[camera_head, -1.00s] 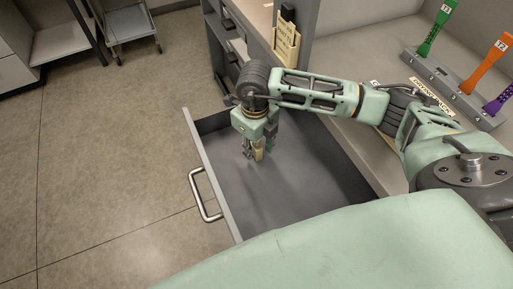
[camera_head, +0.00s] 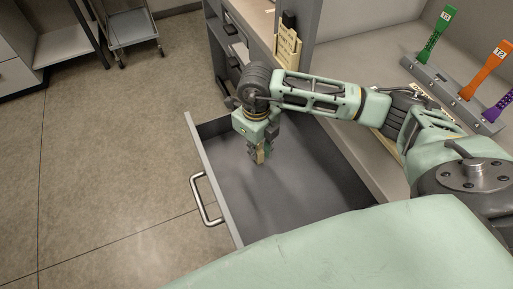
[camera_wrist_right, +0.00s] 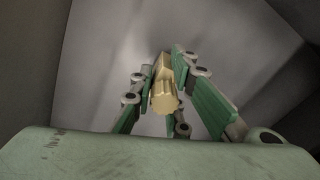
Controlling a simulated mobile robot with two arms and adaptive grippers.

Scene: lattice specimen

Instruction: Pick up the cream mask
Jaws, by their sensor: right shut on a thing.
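A small yellowish-cream piece, which I take to be the cream mask (camera_wrist_right: 165,97), sits between the fingers of my right gripper (camera_wrist_right: 167,76) in the right wrist view. The fingers touch it on both sides and are shut on it. In the head view my right gripper (camera_head: 261,157) points down inside the open grey drawer (camera_head: 300,205). Only a sliver of the cream piece shows there between the fingers. Whether it touches the drawer floor I cannot tell. My left gripper is not in view.
The drawer's front wall with its metal handle (camera_head: 204,200) stands left of the gripper. A cream plaque (camera_head: 287,46) is on the cabinet side. A rack (camera_head: 440,82) with green, orange and purple tagged handles stands on the counter. The rest of the drawer floor looks clear.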

